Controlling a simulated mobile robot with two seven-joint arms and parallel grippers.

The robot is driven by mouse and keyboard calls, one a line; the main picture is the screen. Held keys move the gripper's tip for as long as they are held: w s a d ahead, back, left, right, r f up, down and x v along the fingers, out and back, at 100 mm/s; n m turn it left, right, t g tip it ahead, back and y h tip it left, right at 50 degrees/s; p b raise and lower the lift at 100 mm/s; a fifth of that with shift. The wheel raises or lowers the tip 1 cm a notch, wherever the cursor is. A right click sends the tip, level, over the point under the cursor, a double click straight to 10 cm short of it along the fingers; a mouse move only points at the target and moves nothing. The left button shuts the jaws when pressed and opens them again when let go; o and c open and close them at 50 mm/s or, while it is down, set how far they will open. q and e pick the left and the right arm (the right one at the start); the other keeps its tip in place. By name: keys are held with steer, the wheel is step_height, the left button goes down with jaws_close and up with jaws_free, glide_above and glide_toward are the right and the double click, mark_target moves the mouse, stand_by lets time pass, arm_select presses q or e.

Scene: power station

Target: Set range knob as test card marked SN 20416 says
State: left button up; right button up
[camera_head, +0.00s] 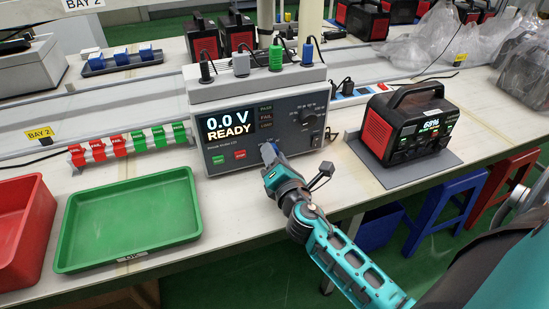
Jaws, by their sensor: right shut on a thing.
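The grey tester (256,95) stands on the bench, its screen (228,124) reading "0.0 V READY". A dark round knob (309,116) with small printed marks around it sits on the right of its front; the marks are too small to read. My right gripper (269,155) is at the lower middle of the front, left of and below that knob. It is shut on a small part there, which its fingers mostly hide; I cannot tell which control it is. No card marked SN 20416 is readable. My left gripper is not in view.
A black and red power station (408,122) showing 68% stands on a grey mat (411,172) at right. An empty green tray (130,222) and a red bin (22,222) lie at left. Red and green tags (130,144) stand behind the tray. Several plugs top the tester.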

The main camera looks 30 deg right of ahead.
steer(key=shift+m, duration=0.5)
steer(key=o, duration=1)
steer(key=shift+s, duration=0.15)
